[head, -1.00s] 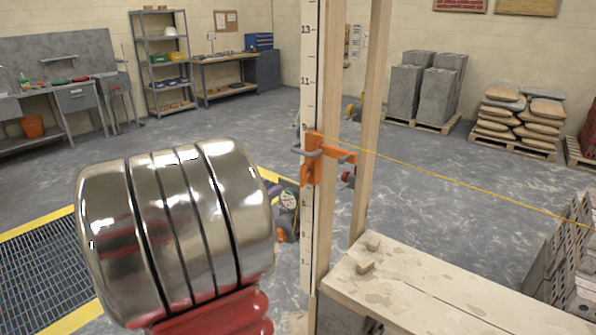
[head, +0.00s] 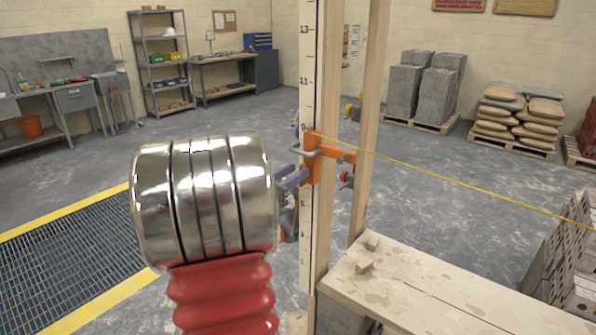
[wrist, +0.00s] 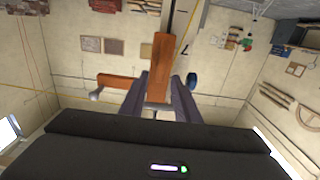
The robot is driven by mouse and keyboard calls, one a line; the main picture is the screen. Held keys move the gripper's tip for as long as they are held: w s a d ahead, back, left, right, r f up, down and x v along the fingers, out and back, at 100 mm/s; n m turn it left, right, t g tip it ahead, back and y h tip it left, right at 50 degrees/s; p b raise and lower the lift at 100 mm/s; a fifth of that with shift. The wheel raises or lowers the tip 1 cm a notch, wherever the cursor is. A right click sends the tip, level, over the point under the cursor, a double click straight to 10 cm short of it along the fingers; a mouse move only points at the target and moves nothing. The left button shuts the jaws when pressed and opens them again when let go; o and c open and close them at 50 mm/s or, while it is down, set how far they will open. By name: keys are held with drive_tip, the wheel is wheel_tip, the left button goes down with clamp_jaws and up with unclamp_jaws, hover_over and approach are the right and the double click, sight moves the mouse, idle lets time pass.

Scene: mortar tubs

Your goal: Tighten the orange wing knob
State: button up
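An orange clamp (head: 313,168) grips the upright measuring post (head: 309,75) in the head view, with a grey curved bar at its left. I cannot tell its wing knob apart from its body. In the wrist view the orange clamp (wrist: 160,68) shows beyond and between my fingers, with an orange arm reaching left. My gripper (head: 297,178) is at the clamp's left side, with a purple finger close to it. The wrist view shows my gripper (wrist: 159,88) with two purple fingers apart; contact cannot be told. My wrist hides part of the head view.
A yellow string (head: 450,180) runs from the clamp to the right. A second wooden upright (head: 369,110) stands just right of the post.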

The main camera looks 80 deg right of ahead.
drive_tip(key=shift+x, duration=1.05)
drive_tip(key=shift+c, duration=0.5)
clamp_jaws()
